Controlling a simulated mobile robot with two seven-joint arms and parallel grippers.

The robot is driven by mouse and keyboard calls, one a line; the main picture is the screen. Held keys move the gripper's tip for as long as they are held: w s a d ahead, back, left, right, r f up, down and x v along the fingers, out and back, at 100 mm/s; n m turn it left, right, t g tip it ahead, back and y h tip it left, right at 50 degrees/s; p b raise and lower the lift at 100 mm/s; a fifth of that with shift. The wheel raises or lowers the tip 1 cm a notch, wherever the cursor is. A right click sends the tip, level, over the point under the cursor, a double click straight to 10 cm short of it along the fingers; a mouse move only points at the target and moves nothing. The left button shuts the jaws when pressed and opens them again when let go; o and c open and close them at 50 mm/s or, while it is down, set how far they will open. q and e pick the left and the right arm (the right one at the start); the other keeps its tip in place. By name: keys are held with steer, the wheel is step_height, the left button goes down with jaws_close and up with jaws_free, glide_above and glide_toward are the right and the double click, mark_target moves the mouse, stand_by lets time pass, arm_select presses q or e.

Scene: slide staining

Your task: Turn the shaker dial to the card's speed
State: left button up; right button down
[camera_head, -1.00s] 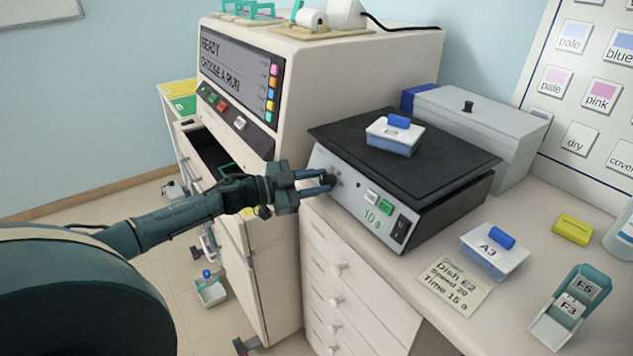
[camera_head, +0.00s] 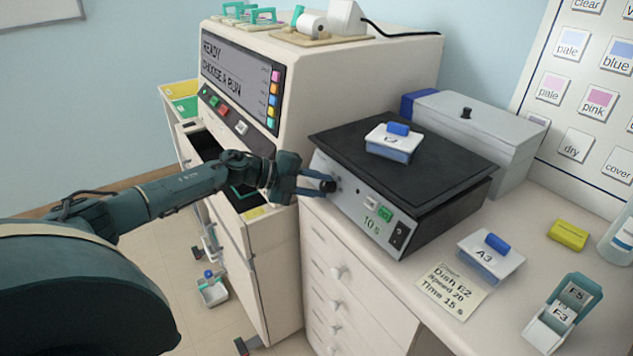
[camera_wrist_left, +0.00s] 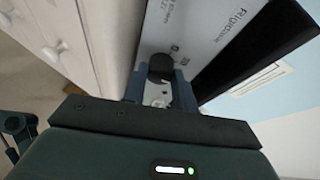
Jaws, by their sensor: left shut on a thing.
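The shaker (camera_head: 345,205) stands on the counter with its dark platform on top and its control panel facing left. My left gripper (camera_head: 318,184) is at the left end of that panel, shut on the black dial. In the left wrist view the dial (camera_wrist_left: 161,67) sits between my two fingertips (camera_wrist_left: 160,78). The dial's pointer cannot be made out. The card (camera_head: 452,290) lies on the counter and reads Dish E2, Speed 20, Time 15 s.
A lidded dish (camera_head: 392,143) with a blue handle sits on the shaker platform. The staining machine (camera_head: 300,90) stands close to my left arm. A grey box (camera_head: 480,130) is behind the shaker.

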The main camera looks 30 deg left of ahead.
arm_select(q)
steer(key=shift+r+m+g+y+p, duration=0.15)
steer(key=shift+m+g+y+p, duration=0.35)
steer(key=shift+m, duration=1.1)
steer(key=o, duration=1)
steer(key=shift+c, duration=0.2)
steer(key=b+v, duration=0.2)
steer(key=v, duration=1.1)
